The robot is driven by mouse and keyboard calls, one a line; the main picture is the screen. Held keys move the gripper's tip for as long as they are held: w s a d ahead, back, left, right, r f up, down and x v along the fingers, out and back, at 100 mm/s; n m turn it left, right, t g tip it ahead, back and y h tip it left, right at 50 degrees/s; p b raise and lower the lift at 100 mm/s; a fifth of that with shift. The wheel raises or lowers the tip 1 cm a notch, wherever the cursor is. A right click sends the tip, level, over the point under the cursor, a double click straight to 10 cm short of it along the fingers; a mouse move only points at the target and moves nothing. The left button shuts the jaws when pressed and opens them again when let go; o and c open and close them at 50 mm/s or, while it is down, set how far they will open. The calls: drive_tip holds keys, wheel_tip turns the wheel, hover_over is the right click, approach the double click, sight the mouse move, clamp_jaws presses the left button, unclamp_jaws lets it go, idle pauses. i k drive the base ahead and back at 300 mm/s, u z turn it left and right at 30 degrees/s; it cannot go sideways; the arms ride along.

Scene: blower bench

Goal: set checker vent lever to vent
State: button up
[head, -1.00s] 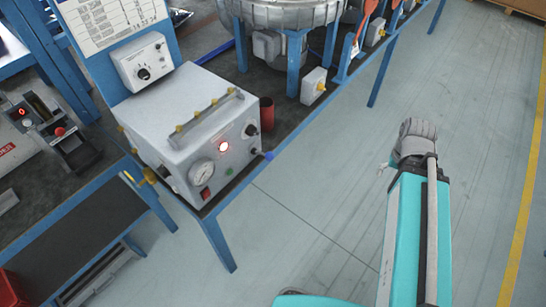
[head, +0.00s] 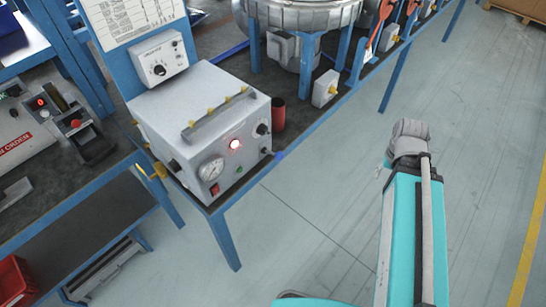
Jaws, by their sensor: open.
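The checker appears to be the light grey box (head: 180,130) on the bench corner at left of centre. My teal arm is at right, apart from the bench; my gripper's fingers do not show.
A control box with a knob (head: 160,58) is mounted behind the checker. A dark red cup (head: 278,115) stands to its right. A large metal drum (head: 300,12) stands farther back. The floor (head: 310,210) between bench and arm is clear.

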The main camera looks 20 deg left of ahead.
sight(279, 156)
drive_tip(key=u, duration=0.25)
drive_tip(key=k, duration=1.55)
drive_tip(key=z, duration=0.35)
drive_tip(key=i, duration=1)
